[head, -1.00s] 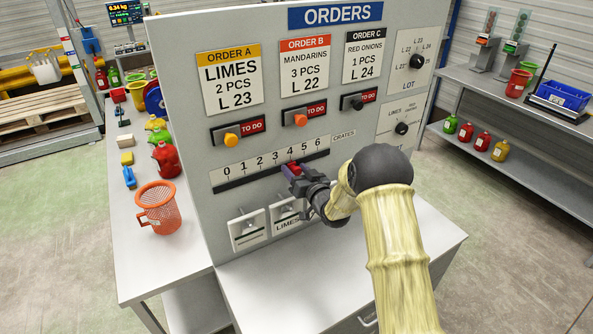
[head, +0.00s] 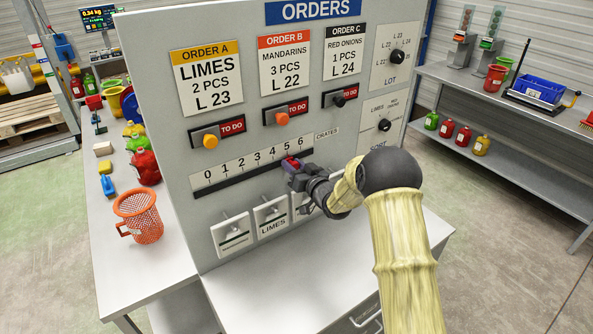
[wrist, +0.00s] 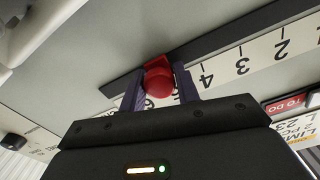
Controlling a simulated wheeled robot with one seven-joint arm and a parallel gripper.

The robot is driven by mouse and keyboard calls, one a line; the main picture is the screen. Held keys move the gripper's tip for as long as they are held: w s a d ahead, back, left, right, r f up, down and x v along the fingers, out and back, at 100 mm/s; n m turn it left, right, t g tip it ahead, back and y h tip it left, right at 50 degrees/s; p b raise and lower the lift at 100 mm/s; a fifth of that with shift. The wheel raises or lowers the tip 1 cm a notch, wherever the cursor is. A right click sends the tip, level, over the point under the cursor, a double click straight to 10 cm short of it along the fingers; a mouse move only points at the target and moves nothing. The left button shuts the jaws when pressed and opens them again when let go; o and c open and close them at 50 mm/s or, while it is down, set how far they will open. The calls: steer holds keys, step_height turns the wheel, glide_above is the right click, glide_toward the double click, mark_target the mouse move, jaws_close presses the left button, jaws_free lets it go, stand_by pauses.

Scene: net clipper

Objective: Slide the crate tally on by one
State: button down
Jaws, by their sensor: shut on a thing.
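The crate tally (head: 232,172) is a white strip numbered 0 to 6 on the grey orders panel, with a dark slot along its lower edge. Its red slider knob (wrist: 159,84) stands at about the 5, between the visible 4 and the partly hidden 6 in the wrist view. My gripper (head: 292,166) is at the right part of the strip. In the wrist view my gripper (wrist: 160,92) is shut on the knob, with one purple finger on each side. The 5 is hidden there by the knob and a finger.
Below the strip are white switches (head: 231,233), one labelled LIMES, close under my gripper. Above are order cards with orange and black knobs (head: 282,119). An orange mesh basket (head: 139,216) stands on the left bench. The counter in front of the panel is clear.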

steer(key=c, duration=1.1)
jaws_free()
steer(key=shift+o, duration=0.2)
steer(key=shift+d, duration=0.1)
steer(key=b+v, duration=0.6)
steer(key=v, duration=1.1)
steer(key=shift+s+b, duration=0.2)
steer(key=shift+b, duration=0.15)
